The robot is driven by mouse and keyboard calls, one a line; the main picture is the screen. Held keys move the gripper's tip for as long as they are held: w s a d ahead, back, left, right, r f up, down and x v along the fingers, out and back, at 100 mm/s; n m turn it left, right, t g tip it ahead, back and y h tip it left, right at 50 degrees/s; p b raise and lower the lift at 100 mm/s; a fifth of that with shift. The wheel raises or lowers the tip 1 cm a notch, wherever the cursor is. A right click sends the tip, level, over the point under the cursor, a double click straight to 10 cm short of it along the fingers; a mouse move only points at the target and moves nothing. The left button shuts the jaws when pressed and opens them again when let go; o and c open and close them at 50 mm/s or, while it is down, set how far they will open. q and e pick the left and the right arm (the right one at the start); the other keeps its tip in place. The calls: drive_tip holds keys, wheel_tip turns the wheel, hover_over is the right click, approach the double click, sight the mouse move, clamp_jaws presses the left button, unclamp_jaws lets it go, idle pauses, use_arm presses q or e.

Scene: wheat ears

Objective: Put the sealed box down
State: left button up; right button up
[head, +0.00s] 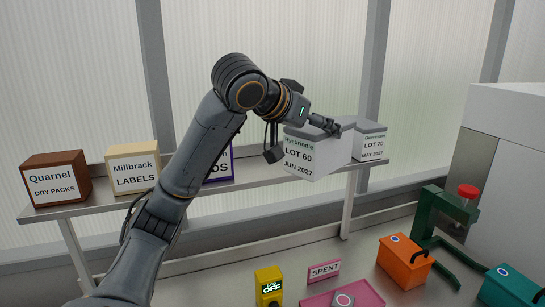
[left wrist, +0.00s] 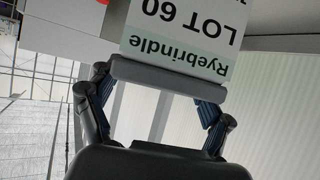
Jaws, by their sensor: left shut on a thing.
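The sealed box (head: 318,160) is pale grey and labelled Ryebrindle, LOT 60, JUN 2027. It looks slightly tilted in the head view, at the right part of the shelf (head: 256,182). My left gripper (head: 326,124) is shut on it from above. My right gripper is not in view.
A LOT 70 box (head: 371,146) stands close right of the held box. A brown Quarnel box (head: 57,178), a cream Millbrack box (head: 133,167) and a purple-edged box (head: 219,166), partly behind my arm, share the shelf. Below are a pink tray (head: 371,291) and an orange case (head: 404,263).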

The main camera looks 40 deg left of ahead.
use_arm(q)
drive_tip(key=s+a+r, duration=0.1)
drive_tip(key=r, duration=0.1)
drive_tip(key=a+r, duration=0.1)
drive_tip(key=r, duration=0.2)
drive_tip(key=s+a+r+p, duration=0.1)
drive_tip(key=a+r, duration=0.1)
drive_tip(key=shift+s+r, duration=0.3)
drive_tip(key=shift+s, duration=0.05)
drive_tip(key=w+a+f+p, duration=0.1)
drive_tip(key=w+a+f, duration=0.1)
drive_tip(key=a+f, duration=0.4)
drive_tip(key=w+a+f, duration=0.3)
drive_tip(key=a+f, duration=0.3)
drive_tip(key=shift+w+a+f+p, duration=0.3)
drive_tip(key=shift+a+f+p, duration=0.05)
drive_tip(key=shift+a, duration=0.05)
drive_tip(key=shift+f, duration=0.2)
drive_tip(key=o, duration=1.5)
drive_tip(key=shift+d, duration=0.1)
